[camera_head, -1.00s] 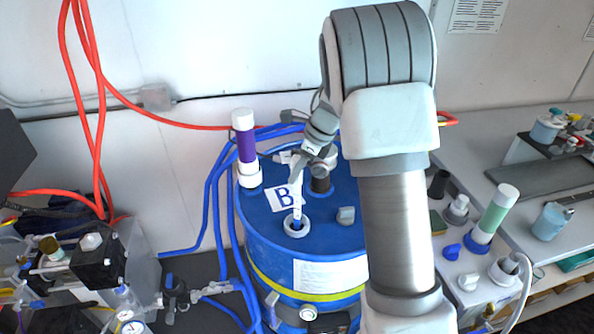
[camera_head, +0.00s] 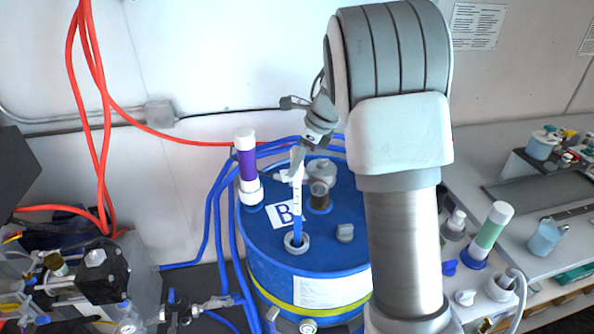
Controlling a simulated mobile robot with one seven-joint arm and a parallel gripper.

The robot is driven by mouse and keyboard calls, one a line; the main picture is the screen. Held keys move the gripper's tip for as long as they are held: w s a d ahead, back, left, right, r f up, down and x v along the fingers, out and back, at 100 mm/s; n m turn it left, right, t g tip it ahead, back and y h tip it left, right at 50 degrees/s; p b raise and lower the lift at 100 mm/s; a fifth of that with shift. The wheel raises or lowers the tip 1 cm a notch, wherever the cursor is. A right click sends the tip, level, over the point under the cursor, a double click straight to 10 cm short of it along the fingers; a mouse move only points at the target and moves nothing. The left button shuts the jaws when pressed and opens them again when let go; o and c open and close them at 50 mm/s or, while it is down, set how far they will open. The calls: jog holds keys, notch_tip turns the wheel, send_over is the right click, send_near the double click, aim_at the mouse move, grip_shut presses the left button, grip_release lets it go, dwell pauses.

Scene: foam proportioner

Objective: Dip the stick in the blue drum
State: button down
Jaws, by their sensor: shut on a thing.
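The blue drum (camera_head: 262,255) stands in the middle of the view, with a white "B" label on its top. The stick (camera_head: 297,207) is upright, white with marks above and blue towards its lower part. Its lower end meets the white-ringed opening (camera_head: 296,249) in the drum's top; how far it reaches inside is hidden. My gripper (camera_head: 289,178) is shut on the stick near its upper end, above the drum top.
A purple-and-white tube (camera_head: 246,160), a grey fitting (camera_head: 321,193) and a grey cap (camera_head: 345,233) stand on the drum top near the stick. Blue hoses (camera_head: 216,205) run down its left side. A bench (camera_head: 490,140) with containers is on the right.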

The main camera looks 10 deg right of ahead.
aim_at(298, 148)
jog(key=shift+r, duration=3.8)
jog(key=shift+d, duration=0.1)
